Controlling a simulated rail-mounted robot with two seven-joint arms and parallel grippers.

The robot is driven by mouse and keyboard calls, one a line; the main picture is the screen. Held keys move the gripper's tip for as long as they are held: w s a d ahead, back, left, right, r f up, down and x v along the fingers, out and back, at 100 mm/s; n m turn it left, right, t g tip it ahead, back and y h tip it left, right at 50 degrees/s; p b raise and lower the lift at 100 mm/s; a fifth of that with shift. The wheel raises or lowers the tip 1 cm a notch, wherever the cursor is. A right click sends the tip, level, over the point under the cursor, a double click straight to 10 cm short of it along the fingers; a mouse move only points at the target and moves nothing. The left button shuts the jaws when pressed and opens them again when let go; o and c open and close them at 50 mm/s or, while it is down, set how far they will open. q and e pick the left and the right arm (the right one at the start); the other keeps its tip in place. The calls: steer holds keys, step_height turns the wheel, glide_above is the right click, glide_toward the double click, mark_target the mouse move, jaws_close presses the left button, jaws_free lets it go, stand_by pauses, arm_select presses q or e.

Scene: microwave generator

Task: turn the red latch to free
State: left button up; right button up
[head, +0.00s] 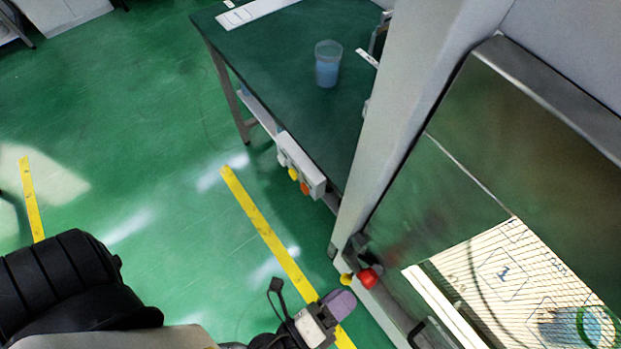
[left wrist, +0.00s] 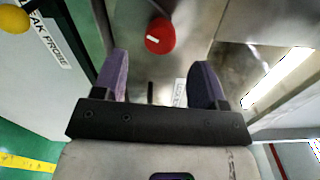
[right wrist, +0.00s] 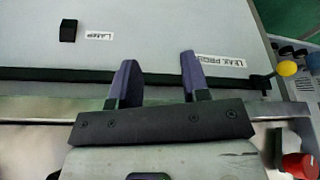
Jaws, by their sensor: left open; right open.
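My right gripper (right wrist: 158,78) is open and empty over a pale panel. The red latch (right wrist: 301,165) shows at the lower right of the right wrist view.
A yellow ball knob (head: 346,280) is beside the latch. A green-topped table (head: 285,75) with a cup of blue liquid (head: 327,65) stands behind. The lit chamber (head: 490,290) is right of the latch. Green floor (head: 150,170) lies open at the left.

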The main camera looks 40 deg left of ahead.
arm_select(q)
steer(key=s+a+b, duration=0.1)
steer(key=s, duration=0.6)
steer(key=shift+s+a, duration=0.3)
steer(key=shift+s, duration=0.05)
